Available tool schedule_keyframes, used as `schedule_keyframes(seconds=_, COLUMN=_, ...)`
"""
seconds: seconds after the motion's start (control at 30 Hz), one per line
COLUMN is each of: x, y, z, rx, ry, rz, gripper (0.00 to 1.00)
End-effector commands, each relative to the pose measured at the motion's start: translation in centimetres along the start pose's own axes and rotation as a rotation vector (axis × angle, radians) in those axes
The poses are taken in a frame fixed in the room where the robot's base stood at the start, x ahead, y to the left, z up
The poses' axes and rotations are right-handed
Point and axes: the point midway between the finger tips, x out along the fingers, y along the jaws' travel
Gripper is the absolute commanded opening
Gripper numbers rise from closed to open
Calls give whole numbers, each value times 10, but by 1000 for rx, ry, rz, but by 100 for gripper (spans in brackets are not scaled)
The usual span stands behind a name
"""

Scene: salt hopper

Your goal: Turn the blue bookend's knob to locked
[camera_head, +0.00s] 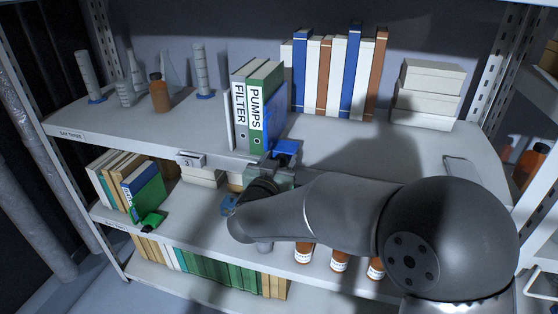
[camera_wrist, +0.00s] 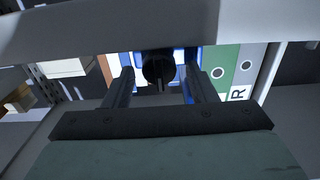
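The blue bookend (camera_head: 278,125) stands on the upper shelf against the right side of the PUMPS binder (camera_head: 260,108). In the wrist view, parts of the blue bookend (camera_wrist: 181,56) show behind its round black knob (camera_wrist: 158,66). The knob has a slot or ridge pointing down in that picture. My gripper (camera_wrist: 158,78) is open, with one finger on each side of the knob. Gaps show between the fingers and the knob. In the head view, my gripper (camera_head: 280,166) is at the shelf's front edge, and my arm partly hides this area.
The FILTER binder (camera_head: 240,105) stands left of PUMPS. A row of books (camera_head: 330,75) and white boxes (camera_head: 428,95) stand behind. Glassware and a brown bottle (camera_head: 159,93) are at left. A shelf edge (camera_wrist: 100,35) crosses close to my gripper. A green bookend (camera_head: 150,195) stands lower left.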

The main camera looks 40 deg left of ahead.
Motion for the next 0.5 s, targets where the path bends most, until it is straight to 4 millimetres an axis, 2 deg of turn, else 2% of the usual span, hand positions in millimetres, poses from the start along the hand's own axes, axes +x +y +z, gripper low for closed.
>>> schedule_keyframes(seconds=0.03, x=0, y=0, z=0, rx=0, ry=0, rz=0, gripper=41)
schedule_keyframes(seconds=0.13, x=0, y=0, z=0, rx=0, ry=0, rz=0, gripper=13)
schedule_keyframes(seconds=0.17, x=0, y=0, z=0, rx=0, ry=0, rz=0, gripper=8)
schedule_keyframes(seconds=0.5, x=0, y=0, z=2, rx=42, ry=2, rz=0, gripper=8)
